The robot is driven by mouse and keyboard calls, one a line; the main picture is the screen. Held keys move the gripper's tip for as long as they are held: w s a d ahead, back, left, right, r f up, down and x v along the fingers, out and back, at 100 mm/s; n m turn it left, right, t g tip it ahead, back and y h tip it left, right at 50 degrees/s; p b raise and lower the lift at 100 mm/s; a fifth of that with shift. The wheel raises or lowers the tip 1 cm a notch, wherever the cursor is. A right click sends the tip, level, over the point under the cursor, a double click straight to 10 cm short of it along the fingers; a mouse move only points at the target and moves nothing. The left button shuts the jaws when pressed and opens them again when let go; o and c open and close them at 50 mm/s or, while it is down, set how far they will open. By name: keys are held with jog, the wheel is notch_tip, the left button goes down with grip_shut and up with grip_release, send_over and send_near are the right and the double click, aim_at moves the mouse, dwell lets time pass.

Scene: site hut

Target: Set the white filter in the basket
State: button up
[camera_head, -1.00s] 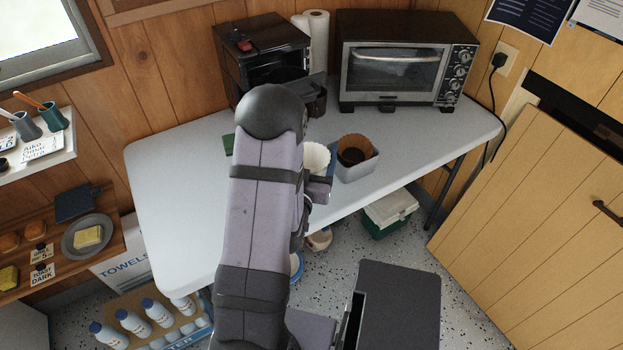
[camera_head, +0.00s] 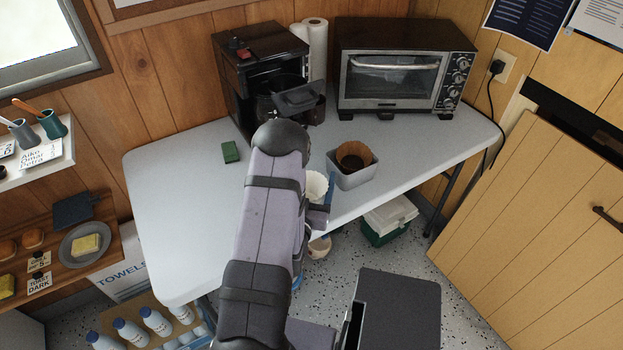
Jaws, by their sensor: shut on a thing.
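The white filter (camera_head: 315,186) is a pale fluted cup, partly hidden behind my arm, near the front edge of the table. My gripper (camera_head: 328,191) is mostly hidden by my own arm; a bluish part of it shows against the filter's right side. It is shut on the white filter. The basket (camera_head: 298,98) appears to be the dark, handled part projecting from the front of the black coffee maker (camera_head: 258,62). It lies beyond my gripper, apart from the filter. The inside of the basket is hard to make out.
A grey bin (camera_head: 353,180) with brown filters (camera_head: 354,155) stands just right of my gripper. A toaster oven (camera_head: 405,68) and paper roll (camera_head: 317,45) stand behind. A green sponge (camera_head: 230,152) lies left of my arm. The white table (camera_head: 175,195) is clear at left.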

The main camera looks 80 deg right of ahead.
aim_at(311, 181)
jog(key=shift+f, duration=0.15)
jog(key=shift+f+b, duration=0.25)
jog(key=shift+b, duration=0.05)
jog(key=o, duration=0.8)
jog(key=shift+r, duration=0.15)
jog(key=a, duration=0.3)
jog(key=shift+a, duration=0.2)
jog(key=shift+s+a+b, duration=0.1)
jog(key=shift+a+b, duration=0.25)
jog(key=shift+a, duration=0.5)
